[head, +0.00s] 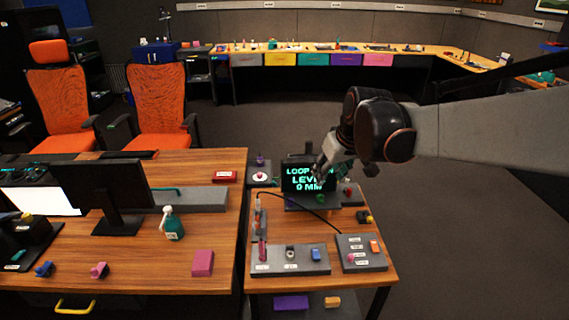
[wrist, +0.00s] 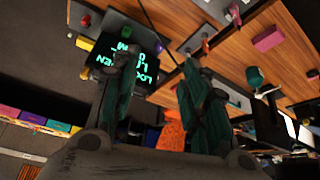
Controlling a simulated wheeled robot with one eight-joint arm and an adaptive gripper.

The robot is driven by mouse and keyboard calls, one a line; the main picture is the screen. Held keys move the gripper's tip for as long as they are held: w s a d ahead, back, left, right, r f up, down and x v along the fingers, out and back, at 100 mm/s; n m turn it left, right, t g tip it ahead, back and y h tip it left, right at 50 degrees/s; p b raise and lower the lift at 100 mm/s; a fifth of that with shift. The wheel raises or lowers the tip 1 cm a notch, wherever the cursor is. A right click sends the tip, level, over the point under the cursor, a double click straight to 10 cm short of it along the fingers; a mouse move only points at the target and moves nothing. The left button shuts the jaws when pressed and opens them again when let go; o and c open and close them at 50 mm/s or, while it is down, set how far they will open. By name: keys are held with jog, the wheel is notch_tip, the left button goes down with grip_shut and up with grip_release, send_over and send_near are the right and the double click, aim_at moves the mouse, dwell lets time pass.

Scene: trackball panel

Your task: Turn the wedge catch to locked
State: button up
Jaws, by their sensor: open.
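The small wooden table carries a grey front panel (head: 290,261) with a pink upright piece (head: 263,250), a dark round knob (head: 290,252) and a blue piece (head: 315,254). A second grey panel (head: 362,254) beside it bears white labels and an orange piece (head: 374,246). I cannot tell which fitting is the wedge catch, or its setting. My gripper (head: 325,172) is open, in front of the screen (head: 309,178) and apart from the front panels. In the tilted wrist view my gripper's green-grey fingers (wrist: 160,76) are spread, with nothing clearly between them.
A dark cable (head: 300,204) runs across the small table. A grey box with a red button (head: 260,177) stands at its back left. The larger desk at left holds a monitor (head: 100,190), a green spray bottle (head: 171,226) and a pink block (head: 203,263). Open floor lies right.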

jog(key=w+a+f+n, duration=0.1)
jog(key=w+a+f, duration=0.2)
jog(key=w+f, duration=0.5)
jog(key=n+g+y+p, duration=0.1)
jog(key=n+g, duration=0.1)
send_near(291, 199)
jog(key=b+x, duration=0.4)
jog(key=x, duration=0.4)
jog(key=shift+a+f, duration=0.1)
jog(key=shift+f, duration=0.2)
grip_shut()
